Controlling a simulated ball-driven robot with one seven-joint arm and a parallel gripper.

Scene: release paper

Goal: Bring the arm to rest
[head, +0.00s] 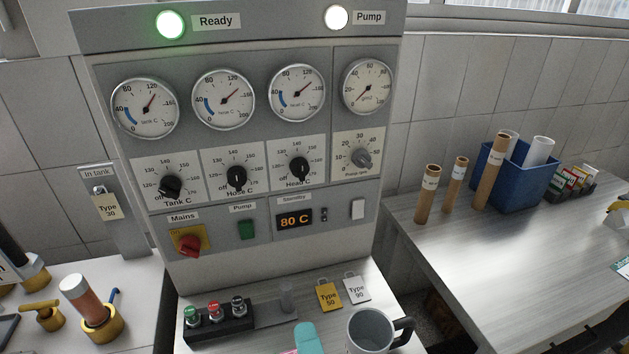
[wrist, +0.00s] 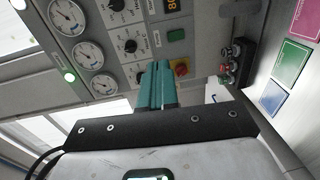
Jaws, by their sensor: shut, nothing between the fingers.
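My gripper (wrist: 157,82) shows in the wrist view as two teal fingers pressed together, with nothing between them. Its fingers point toward the grey control panel (wrist: 110,12), which appears turned sideways there. In the head view a teal shape (head: 307,338) at the bottom edge matches the colour of my fingers; the rest of the arm is out of that view. The same panel (head: 250,262) stands upright in the head view, with gauges, knobs, a red and yellow mains switch (head: 189,243) and a display reading 80 C.
A grey mug (head: 369,334) stands close right of the teal shape. A black holder (head: 217,322) with several coloured-top pieces and two tags lie before the panel. On the right bench (head: 480,270) stand cardboard tubes and a blue bin (head: 512,180); brass tools sit at left.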

